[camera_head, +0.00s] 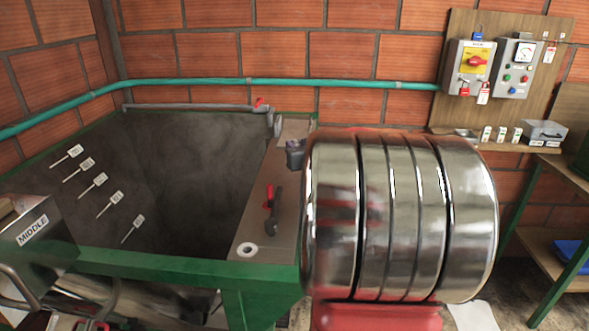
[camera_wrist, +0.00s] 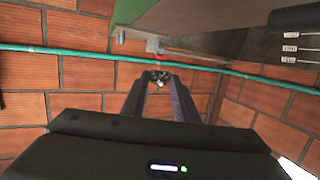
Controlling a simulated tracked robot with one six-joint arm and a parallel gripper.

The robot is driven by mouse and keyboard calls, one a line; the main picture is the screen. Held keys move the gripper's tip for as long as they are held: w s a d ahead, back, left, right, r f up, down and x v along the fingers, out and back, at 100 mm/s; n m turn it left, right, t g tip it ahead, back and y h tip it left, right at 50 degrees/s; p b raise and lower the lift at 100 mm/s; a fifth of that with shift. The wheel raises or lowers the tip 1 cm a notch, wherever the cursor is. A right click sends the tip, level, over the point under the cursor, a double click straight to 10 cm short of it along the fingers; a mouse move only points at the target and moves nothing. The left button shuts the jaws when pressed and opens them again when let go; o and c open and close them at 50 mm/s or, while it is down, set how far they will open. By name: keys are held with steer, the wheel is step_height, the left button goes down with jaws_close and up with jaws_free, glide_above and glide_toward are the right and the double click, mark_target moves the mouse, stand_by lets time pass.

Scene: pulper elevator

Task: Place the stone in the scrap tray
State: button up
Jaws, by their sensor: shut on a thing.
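In the wrist view my gripper (camera_wrist: 160,88) reaches away from the camera with its two dark fingers. It is shut on a small, dark, mottled lump at the fingertips, which looks like the stone (camera_wrist: 158,77). The lump is small and its details are blurred. No thing in either view can be surely told as the scrap tray. A small dark open container (camera_head: 295,153) stands on the ledge beside the hopper, and a shallow metal dish (camera_head: 467,134) is on the wall shelf.
A deep grey hopper (camera_head: 190,160) with a green frame (camera_head: 180,262) fills the left. A red-handled lever (camera_head: 271,197) stands on its ledge. A large shiny ringed drum (camera_head: 400,215) is to the right. A control panel (camera_head: 493,68) hangs on the brick wall, above a metal box (camera_head: 544,132).

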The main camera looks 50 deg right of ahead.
glide_above(300, 180)
steer(key=w, duration=0.1)
steer(key=shift+d+f, duration=0.2)
steer(key=shift+f, duration=2.2)
steer(key=shift+f, duration=1.9)
steer(key=o, duration=1.1)
steer(key=shift+c, duration=0.2)
steer(key=shift+s+a+r, duration=0.15)
steer(key=shift+s+a, duration=0.05)
steer(key=shift+s, duration=0.25)
steer(key=shift+v, duration=5.5)
